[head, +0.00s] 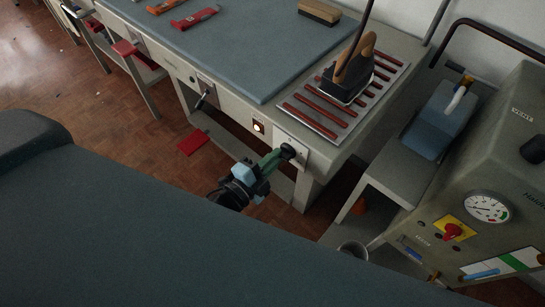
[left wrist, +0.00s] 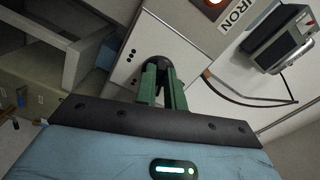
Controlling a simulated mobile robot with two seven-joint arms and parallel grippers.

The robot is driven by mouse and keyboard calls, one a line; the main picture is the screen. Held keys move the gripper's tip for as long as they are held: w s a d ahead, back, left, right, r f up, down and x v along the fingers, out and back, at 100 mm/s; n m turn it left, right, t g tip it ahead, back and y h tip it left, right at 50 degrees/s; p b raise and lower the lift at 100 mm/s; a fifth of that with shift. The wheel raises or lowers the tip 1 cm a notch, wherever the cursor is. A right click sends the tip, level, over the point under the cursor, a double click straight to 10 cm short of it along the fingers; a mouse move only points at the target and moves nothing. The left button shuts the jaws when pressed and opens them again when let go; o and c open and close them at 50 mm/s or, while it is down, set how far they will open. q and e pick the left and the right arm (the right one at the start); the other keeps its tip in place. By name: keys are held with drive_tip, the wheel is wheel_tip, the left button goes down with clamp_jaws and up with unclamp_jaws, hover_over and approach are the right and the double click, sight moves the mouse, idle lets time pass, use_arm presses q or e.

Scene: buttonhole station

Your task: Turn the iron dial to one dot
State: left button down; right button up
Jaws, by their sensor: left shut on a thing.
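The iron dial (head: 288,151) is a dark round knob on a pale plate (head: 306,157) on the front of the worktable. It also shows in the left wrist view (left wrist: 158,63), partly hidden by my fingers. Small dark dots (left wrist: 131,55) are on the plate beside it; I cannot tell which one the dial points to. My left gripper (head: 277,160) has green fingers, which also show in the left wrist view (left wrist: 162,85). They are closed on the dial's sides. The iron (head: 350,75) stands on a slatted rest on the tabletop. My right gripper is not in view.
A lit lamp (head: 258,127) sits left of the dial, beside "IRON" lettering in the left wrist view (left wrist: 238,12). A grey steam unit (head: 490,180) with a gauge and red knob stands at right. A blue-grey box (head: 438,120) rests on a shelf beside it.

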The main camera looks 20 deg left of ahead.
use_arm(q)
drive_tip(key=shift+n, duration=0.9)
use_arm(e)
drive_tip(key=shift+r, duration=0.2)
use_arm(q)
drive_tip(key=shift+f, duration=0.1)
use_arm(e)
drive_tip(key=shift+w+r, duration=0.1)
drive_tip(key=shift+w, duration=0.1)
use_arm(q)
drive_tip(key=c, duration=1.5)
unclamp_jaws()
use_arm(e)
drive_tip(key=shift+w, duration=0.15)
